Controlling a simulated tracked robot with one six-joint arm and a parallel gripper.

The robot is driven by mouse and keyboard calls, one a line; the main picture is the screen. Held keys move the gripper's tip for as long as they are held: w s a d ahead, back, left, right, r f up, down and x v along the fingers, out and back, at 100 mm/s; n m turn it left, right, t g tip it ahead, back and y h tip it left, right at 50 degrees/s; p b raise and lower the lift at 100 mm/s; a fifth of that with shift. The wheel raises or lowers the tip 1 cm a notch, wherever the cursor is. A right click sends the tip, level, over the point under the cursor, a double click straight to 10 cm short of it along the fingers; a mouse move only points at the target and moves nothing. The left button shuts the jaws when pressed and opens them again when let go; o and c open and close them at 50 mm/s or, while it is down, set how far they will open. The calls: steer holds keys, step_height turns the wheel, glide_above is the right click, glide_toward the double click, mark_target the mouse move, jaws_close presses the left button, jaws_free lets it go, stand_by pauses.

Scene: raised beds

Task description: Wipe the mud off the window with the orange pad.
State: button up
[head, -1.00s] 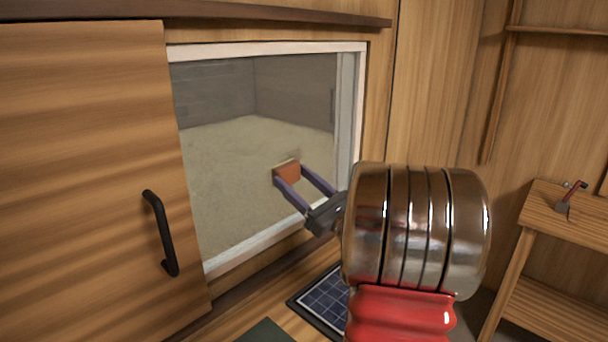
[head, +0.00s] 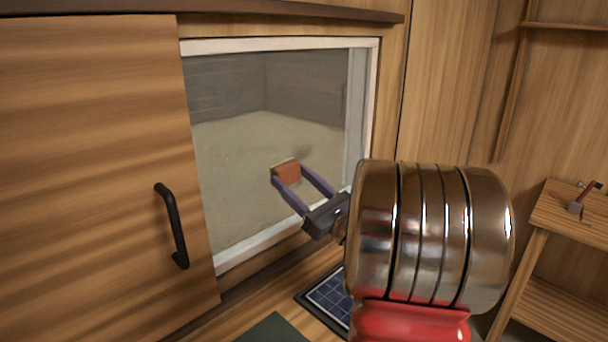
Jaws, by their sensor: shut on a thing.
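The window (head: 235,140) is a glass pane in a white frame, in the middle left of the head view. Sandy ground and a grey wall show through it. My gripper (head: 287,176) has purple fingers and is shut on the orange pad (head: 287,173). The pad is in front of the lower right part of the glass; I cannot tell whether it touches. My arm hides the area right of the window's lower corner.
A wooden sliding panel (head: 90,120) with a black handle (head: 172,225) covers the left side. A solar panel (head: 328,300) and a dark green sheet (head: 273,330) lie below the window. A wooden bench (head: 570,212) with a hammer (head: 582,199) stands at right.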

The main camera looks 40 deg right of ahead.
mark_target(298, 165)
steer(key=shift+a, duration=0.75)
steer(key=shift+r, duration=1.05)
steer(key=shift+d, duration=0.1)
steer(key=shift+w+d, duration=0.15)
steer(key=shift+d, duration=1.75)
steer(key=shift+d+f, duration=0.1)
steer(key=shift+d, duration=1.8)
